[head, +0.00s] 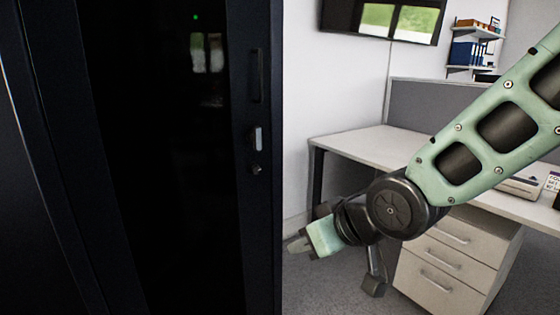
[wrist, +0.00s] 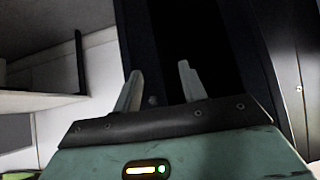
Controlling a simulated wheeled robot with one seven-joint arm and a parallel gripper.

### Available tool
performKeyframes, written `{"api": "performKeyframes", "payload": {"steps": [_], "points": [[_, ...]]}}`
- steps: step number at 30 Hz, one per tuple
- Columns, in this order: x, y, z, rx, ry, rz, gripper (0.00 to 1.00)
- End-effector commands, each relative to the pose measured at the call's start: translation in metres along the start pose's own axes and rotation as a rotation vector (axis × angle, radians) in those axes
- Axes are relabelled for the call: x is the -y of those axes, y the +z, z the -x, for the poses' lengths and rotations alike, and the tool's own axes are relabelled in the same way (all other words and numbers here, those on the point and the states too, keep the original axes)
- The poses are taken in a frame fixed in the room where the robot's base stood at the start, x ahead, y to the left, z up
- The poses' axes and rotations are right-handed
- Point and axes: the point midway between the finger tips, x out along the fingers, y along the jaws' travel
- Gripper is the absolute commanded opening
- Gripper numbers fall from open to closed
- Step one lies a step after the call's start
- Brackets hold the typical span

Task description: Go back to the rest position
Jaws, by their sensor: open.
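My gripper (head: 294,243) is at the end of my green arm, low in the middle of the head view, just right of the dark cabinet's edge. In the wrist view my gripper (wrist: 160,82) shows two pale fingers spread apart with nothing between them. The fingers point toward the dark cabinet (wrist: 200,35), whose black front lies beyond them. I cannot tell the exact gap between fingertips and cabinet.
The tall dark cabinet (head: 160,150) fills the left of the head view, with a handle (head: 256,138) on its right edge. A white desk (head: 372,142) and a drawer unit (head: 455,262) stand behind my arm. Grey floor (head: 325,285) shows below my gripper.

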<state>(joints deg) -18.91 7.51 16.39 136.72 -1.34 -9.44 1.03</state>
Motion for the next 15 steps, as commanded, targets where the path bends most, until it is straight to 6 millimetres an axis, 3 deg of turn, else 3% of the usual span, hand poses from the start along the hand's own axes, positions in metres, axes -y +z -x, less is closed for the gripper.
{"api": "performKeyframes", "payload": {"steps": [3, 6, 15], "points": [[0.02, 0.056, 0.03, 0.227, -0.01, 0.012, 0.42], [0.031, 0.096, 0.055, 0.393, -0.016, 0.021, 0.42], [0.051, 0.184, 0.133, 0.779, -0.025, 0.05, 0.42]]}}
